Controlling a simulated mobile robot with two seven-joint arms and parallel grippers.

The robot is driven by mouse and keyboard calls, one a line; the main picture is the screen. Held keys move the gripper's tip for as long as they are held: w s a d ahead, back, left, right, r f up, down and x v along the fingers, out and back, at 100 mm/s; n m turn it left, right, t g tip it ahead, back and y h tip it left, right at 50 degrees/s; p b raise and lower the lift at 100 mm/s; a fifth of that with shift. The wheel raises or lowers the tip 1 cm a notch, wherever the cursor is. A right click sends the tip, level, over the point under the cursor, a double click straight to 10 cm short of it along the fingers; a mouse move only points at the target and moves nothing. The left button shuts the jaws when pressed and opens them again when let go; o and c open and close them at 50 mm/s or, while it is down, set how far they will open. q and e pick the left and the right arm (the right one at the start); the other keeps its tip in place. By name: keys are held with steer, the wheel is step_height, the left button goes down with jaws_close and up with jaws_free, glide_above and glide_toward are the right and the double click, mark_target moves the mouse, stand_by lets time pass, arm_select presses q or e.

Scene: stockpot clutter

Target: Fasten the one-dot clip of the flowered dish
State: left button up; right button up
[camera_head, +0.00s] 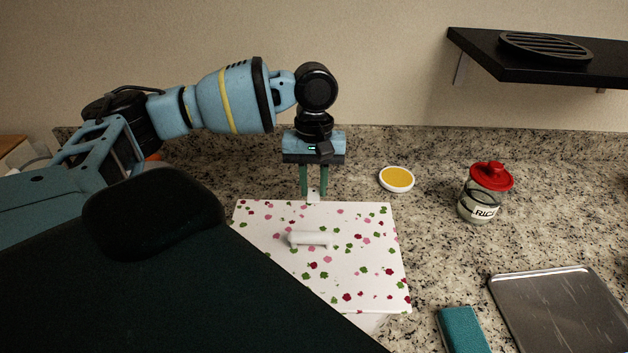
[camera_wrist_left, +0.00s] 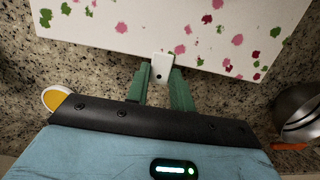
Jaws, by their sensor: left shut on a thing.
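The flowered dish (camera_head: 365,275) is a white box-like dish with pink, red and green flowers on its top. It lies on the granite counter, its lower left side hidden behind a dark shape in front. A white handle (camera_head: 310,239) lies across its top. The white clip (camera_wrist_left: 162,67) with one dark dot is at the dish's far edge, and the dish also shows in the left wrist view (camera_wrist_left: 215,35). My left gripper (camera_head: 313,193) points down there, its green fingers shut on the clip. I cannot tell whether the clip is latched. My right gripper is not in view.
A small white dish with a yellow middle (camera_head: 397,179) and a red-lidded rice jar (camera_head: 485,196) stand right of the dish. A teal block (camera_head: 463,330) and a metal tray (camera_head: 560,305) lie front right. A black shelf (camera_head: 540,62) hangs above. A metal bowl (camera_wrist_left: 300,115) shows in the wrist view.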

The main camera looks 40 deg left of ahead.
arm_select(q)
jaws_close()
steer(key=o, duration=1)
jaws_free()
steer(key=r, duration=0.7)
steer(key=shift+w+a+r, duration=0.35)
steer(key=shift+w, duration=0.05)
